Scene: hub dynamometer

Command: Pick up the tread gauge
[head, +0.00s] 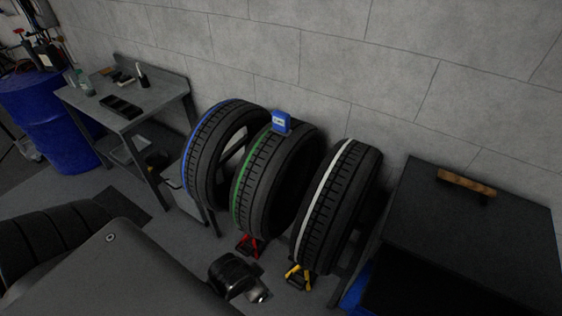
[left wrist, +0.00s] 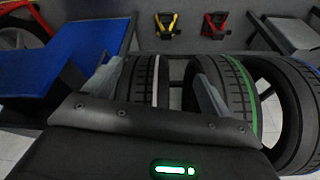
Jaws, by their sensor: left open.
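The tread gauge, a small blue box with a pale display (head: 281,122), rests at the top of the green-striped tire (head: 265,180) in the head view. I cannot make it out in the left wrist view. My left gripper (left wrist: 158,78) shows there with its two grey fingers spread apart. The white-striped tire (left wrist: 142,82) appears between and beyond the fingers, and the green-striped tire (left wrist: 233,95) is to the right. I see nothing held between the fingers. My right gripper is not in view.
The blue-striped tire (head: 212,150) and white-striped tire (head: 338,205) flank the green one. Red (head: 249,245) and yellow (head: 298,276) stands are on the floor in front.

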